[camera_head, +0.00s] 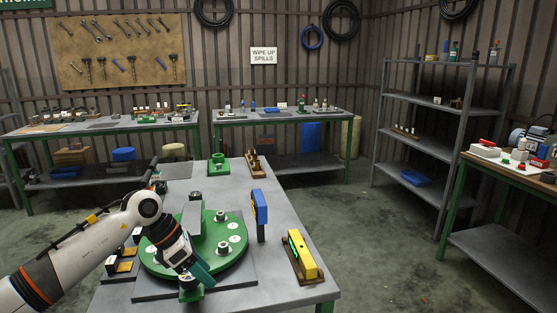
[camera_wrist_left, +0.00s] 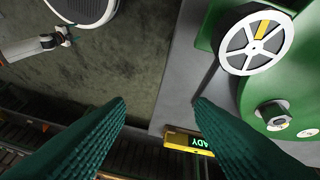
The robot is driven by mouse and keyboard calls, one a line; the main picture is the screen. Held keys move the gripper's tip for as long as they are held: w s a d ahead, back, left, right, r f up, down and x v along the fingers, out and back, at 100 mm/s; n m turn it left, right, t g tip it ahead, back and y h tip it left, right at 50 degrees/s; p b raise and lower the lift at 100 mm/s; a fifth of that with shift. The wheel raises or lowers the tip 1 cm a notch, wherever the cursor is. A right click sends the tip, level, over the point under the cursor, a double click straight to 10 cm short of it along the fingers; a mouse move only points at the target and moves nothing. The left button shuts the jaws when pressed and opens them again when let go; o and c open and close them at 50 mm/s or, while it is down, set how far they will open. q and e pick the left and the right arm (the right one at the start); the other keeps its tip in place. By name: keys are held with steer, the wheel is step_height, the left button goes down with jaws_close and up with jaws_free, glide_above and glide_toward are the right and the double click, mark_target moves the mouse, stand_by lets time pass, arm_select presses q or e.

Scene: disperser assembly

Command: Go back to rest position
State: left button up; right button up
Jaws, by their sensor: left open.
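My left gripper (camera_head: 200,274) hangs at the front of the green round disperser plate (camera_head: 236,256). In the left wrist view its two ribbed green fingers (camera_wrist_left: 155,110) are wide apart, with nothing between them. A small green block (camera_head: 190,289) shows just below the gripper in the head view; I cannot tell whether they touch. In the left wrist view a white spoked wheel (camera_wrist_left: 255,40) and a round metal fitting (camera_wrist_left: 273,113) sit on green parts. Another white arm's end, likely my right gripper (camera_wrist_left: 63,36), is small there; its jaws are unclear.
A yellow box with a lit READY display (camera_head: 302,257) stands at the table's right, near a blue upright device (camera_head: 260,207). A green bracket (camera_head: 219,164) and a wooden holder (camera_head: 254,163) stand at the back. Open floor lies right of the grey table (camera_head: 290,217).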

arm_select(q)
steer(key=s+d+r+n+t+h, duration=0.2)
steer(key=s+d+r+n+h, duration=0.15)
steer(key=d+h, duration=0.4)
steer(key=s+d+r+n+t+h, duration=0.25)
steer(key=d+n+h, duration=0.25)
steer(key=d, duration=0.5)
steer(key=w+a+f+n+t+y, duration=0.1)
steer(key=a+n+t+y, duration=0.55)
steer(key=n+t, duration=0.85)
steer(key=s+a+f+n+g+y, duration=0.4)
steer(key=a+f+n+y, duration=0.7)
steer(key=n, duration=0.4)
steer(key=s+a+f+n+g, duration=0.2)
steer(key=s+f+n+g, duration=0.2)
steer(key=s+f+g, duration=0.65)
steer(key=s+a+f+n+g, duration=0.25)
steer(key=s+f+n, duration=0.2)
steer(key=s, duration=1.05)
step_height(320, 180, down, 26)
steer(key=g+p, duration=0.1)
steer(key=g, duration=0.1)
steer(key=s+a+f, duration=0.2)
steer(key=s+f, duration=1.2)
steer(key=s, duration=0.3)
steer(key=shift+a+f+m+g+y+p, duration=0.2)
steer(key=shift+f+m+g+y+p, duration=0.15)
steer(key=shift+f+m+y+p, duration=0.1)
